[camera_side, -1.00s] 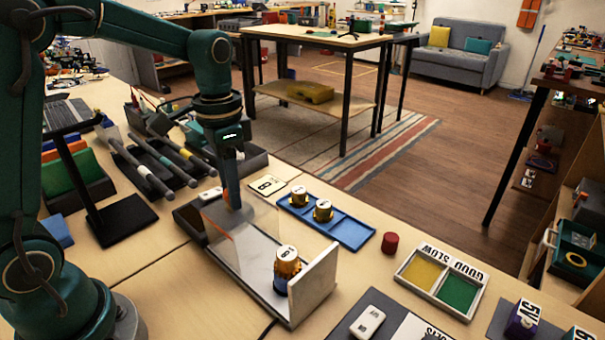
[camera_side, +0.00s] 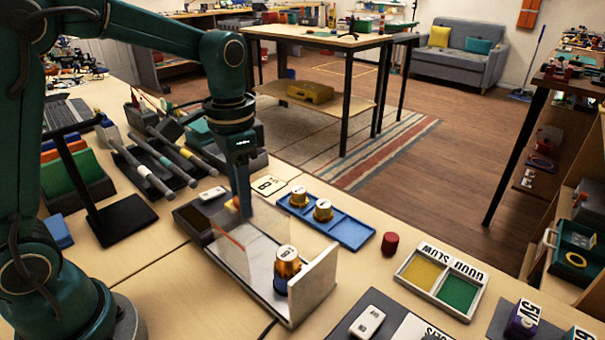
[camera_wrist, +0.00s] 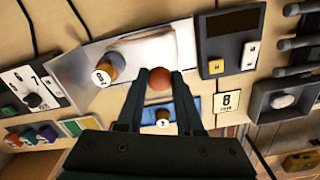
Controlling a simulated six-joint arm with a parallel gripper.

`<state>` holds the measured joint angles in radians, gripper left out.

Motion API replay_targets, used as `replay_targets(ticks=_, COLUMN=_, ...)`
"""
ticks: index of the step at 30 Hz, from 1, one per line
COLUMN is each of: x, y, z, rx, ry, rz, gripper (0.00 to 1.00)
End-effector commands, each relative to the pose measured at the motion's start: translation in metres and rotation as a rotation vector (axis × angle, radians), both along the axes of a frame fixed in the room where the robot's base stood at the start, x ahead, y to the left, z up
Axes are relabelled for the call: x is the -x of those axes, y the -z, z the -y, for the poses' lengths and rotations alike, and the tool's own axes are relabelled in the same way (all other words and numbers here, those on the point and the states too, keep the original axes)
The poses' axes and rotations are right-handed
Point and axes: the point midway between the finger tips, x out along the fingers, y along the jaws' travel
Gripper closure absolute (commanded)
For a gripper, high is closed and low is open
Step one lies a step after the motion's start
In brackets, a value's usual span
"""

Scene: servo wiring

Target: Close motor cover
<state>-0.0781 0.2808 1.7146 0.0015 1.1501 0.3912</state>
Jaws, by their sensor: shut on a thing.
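A gold motor (camera_side: 287,268) with a white numbered top stands in a pale open-sided housing (camera_side: 258,292), near its upright white end wall (camera_side: 318,283). The motor also shows in the wrist view (camera_wrist: 110,68). A see-through cover (camera_side: 262,225) with a red line stands at the housing's other end, apart from the end wall. My gripper (camera_side: 237,207) is at the cover's upper edge. In the wrist view my gripper (camera_wrist: 158,82) is shut on the cover's round red-orange knob (camera_wrist: 159,77). The cover's lower edge is hard to make out.
A blue tray (camera_side: 352,232) with two gold motors lies behind the housing. A red cylinder (camera_side: 390,243) and a yellow-and-green sorting tray (camera_side: 442,280) are to the right. A dark box (camera_side: 190,216) adjoins the housing's left end. A white switch (camera_side: 367,322) is in front.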

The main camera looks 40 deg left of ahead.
Motion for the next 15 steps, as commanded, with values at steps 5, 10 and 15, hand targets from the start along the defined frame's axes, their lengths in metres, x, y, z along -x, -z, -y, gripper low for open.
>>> replay_targets(ticks=5, x=-0.002, y=-0.002, z=0.042, rx=0.003, ry=0.010, rz=0.010, gripper=1.00)
replay_targets(ticks=10, x=-0.002, y=-0.002, z=0.075, rx=0.004, ry=0.007, rz=0.010, gripper=1.00)
replay_targets(ticks=15, x=-0.002, y=-0.002, z=0.091, rx=0.005, ry=0.001, rz=0.013, gripper=1.00)
